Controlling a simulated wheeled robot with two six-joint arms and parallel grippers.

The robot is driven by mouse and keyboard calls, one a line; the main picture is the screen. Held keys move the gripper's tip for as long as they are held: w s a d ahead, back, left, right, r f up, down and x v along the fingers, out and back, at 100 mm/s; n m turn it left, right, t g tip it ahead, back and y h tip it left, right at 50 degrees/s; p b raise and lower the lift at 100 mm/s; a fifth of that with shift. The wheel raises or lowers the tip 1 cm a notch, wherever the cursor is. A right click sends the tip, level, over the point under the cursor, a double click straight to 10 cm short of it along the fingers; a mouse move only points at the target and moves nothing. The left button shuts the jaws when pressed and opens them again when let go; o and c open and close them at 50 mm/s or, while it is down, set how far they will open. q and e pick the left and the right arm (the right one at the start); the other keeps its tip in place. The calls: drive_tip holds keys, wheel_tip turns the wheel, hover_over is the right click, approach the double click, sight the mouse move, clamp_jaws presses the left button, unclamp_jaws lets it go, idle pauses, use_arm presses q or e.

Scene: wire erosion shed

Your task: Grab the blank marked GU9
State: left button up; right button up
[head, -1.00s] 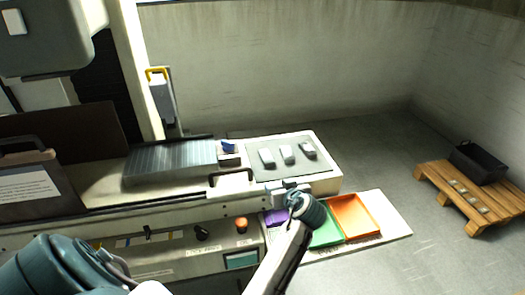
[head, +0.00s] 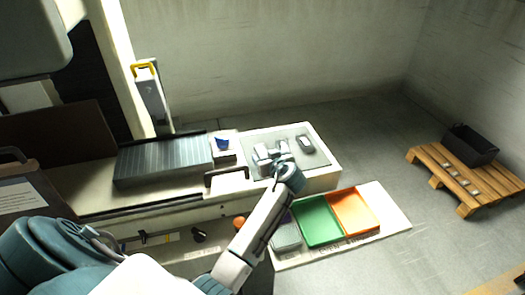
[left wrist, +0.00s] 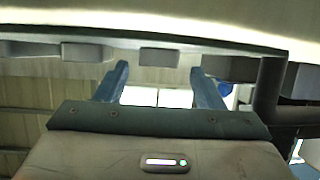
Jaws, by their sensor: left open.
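A grey blank (head: 305,144) lies on the grey mat (head: 296,132) on top of the machine's bed. My left gripper (head: 269,155) is over the mat, left of that blank, and hides much of the other blanks there. In the left wrist view several blocky blanks stand in a row. One blank (left wrist: 160,57) shows between and beyond the fingertips of my open left gripper (left wrist: 160,70), with a blank to its left (left wrist: 86,52) and one to its right (left wrist: 230,68). No marking is readable. My right gripper is not in view.
A dark ribbed block (head: 165,160) and a small holder with a blue item (head: 222,142) stand left of the mat. A black handle (head: 226,178) is on the bed's front. A green tray (head: 318,222) and an orange tray (head: 355,211) lie below. A pallet (head: 470,188) stands right.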

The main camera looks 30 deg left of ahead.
sight(263, 152)
use_arm(q)
drive_tip(key=x, duration=0.2)
drive_tip(key=p+x, duration=0.1)
drive_tip(key=shift+w+a+r, duration=0.1)
drive_tip(key=shift+w+r, duration=0.1)
drive_tip(key=shift+r, duration=0.05)
drive_tip(key=shift+w+a+f, duration=0.1)
drive_tip(key=shift+a+f, duration=0.1)
drive_tip(key=shift+d, duration=0.1)
drive_tip(key=c, duration=1.2)
drive_tip(key=shift+r, duration=0.1)
clamp_jaws()
drive_tip(key=shift+r, duration=0.1)
